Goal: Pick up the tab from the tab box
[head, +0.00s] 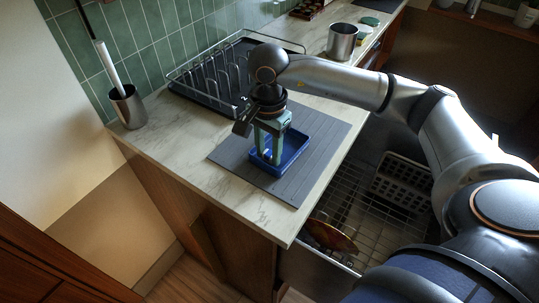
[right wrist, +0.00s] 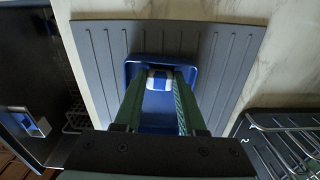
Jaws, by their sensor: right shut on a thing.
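The tab (right wrist: 160,81), a small white and blue block, is between the fingertips of my right gripper (right wrist: 160,76). The tab box (head: 293,160) is a shallow open blue tray on a grey ribbed mat (head: 318,130). In the head view my right gripper (head: 268,154) points straight down into the box, its green fingers shut on the tab. The box also shows in the right wrist view (right wrist: 190,70) around the fingertips. I cannot tell whether the tab touches the box floor. My left gripper is not in view.
A wire dish rack (head: 205,80) stands behind the mat. A metal holder with a brush (head: 128,108) is at the left and a metal pot (head: 342,42) at the back. Below the counter's right edge is an open dishwasher rack (head: 340,215) with a grey basket (head: 402,182).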

